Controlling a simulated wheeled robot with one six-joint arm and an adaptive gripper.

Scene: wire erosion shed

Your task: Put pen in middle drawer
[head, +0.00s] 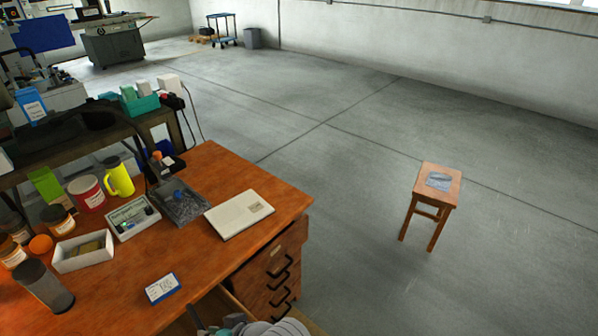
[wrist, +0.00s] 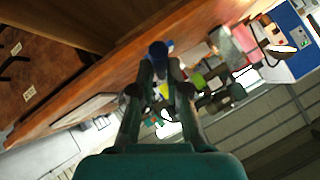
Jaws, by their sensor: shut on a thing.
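My gripper (wrist: 160,72) is shut in the wrist view, with a small blue-ended thing (wrist: 159,48) between its fingertips. It looks like the pen seen nearly end-on; most of its length is hidden. The wooden desk's drawer stack (head: 268,281) is at its front right corner in the head view, with several black handles one above another. In the wrist view, drawer fronts (wrist: 30,75) with pale labels show at the left, turned on their side, apart from the fingertips. Part of my arm covers the bottom of the head view. A pale wooden edge there may be an open drawer; which one is unclear.
The desk top (head: 190,250) holds a closed laptop-like slab (head: 238,214), a grey tray (head: 182,203), a small card (head: 162,288), a white box (head: 82,252), jars and a yellow mug (head: 118,177). A wooden stool (head: 437,190) stands on open floor at the right.

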